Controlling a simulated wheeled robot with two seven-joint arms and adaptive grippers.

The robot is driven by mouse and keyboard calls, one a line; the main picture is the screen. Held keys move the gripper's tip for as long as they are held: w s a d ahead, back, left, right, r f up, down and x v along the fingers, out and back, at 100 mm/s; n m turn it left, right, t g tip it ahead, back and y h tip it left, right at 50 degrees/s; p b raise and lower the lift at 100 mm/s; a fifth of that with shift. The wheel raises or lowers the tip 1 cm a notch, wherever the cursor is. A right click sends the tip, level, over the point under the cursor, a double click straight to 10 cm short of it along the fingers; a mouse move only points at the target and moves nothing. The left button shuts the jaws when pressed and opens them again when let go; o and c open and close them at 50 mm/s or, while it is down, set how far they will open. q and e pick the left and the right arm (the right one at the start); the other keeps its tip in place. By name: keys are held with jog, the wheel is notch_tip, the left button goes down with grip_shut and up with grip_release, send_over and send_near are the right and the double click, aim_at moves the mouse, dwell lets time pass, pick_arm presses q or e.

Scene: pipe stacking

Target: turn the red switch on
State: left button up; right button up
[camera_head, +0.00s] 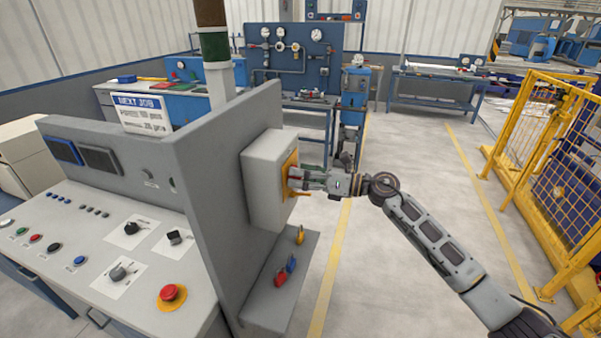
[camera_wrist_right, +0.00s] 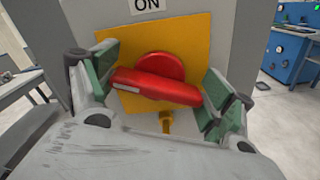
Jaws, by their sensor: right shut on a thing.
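The red switch (camera_wrist_right: 158,85) is a rotary handle on a yellow plate (camera_wrist_right: 190,38), below a label reading ON, in the right wrist view. Its bar lies nearly level, tilted slightly down to the right. My right gripper (camera_wrist_right: 160,92) has its green-padded fingers at the two ends of the bar, shut on it. In the head view the yellow plate is on the side of a grey box (camera_head: 262,185), and my right gripper (camera_head: 295,178) reaches it from the right; the switch itself is mostly hidden by the fingers there. My left gripper is not in view.
The grey box is fixed to a console panel (camera_head: 225,135). A ledge below holds red (camera_head: 280,277), blue (camera_head: 291,263) and yellow (camera_head: 300,235) padlocks. A red emergency button (camera_head: 169,293) is on the desk. Open floor lies to the right, before a yellow fence (camera_head: 545,150).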

jog(key=shift+w+m+p, duration=0.1)
jog(key=shift+m+p, duration=0.35)
jog(key=shift+m, duration=0.55)
jog(key=o, duration=0.9)
jog(key=shift+d, duration=0.1)
jog(key=shift+o, duration=0.2)
jog(key=v, duration=1.2)
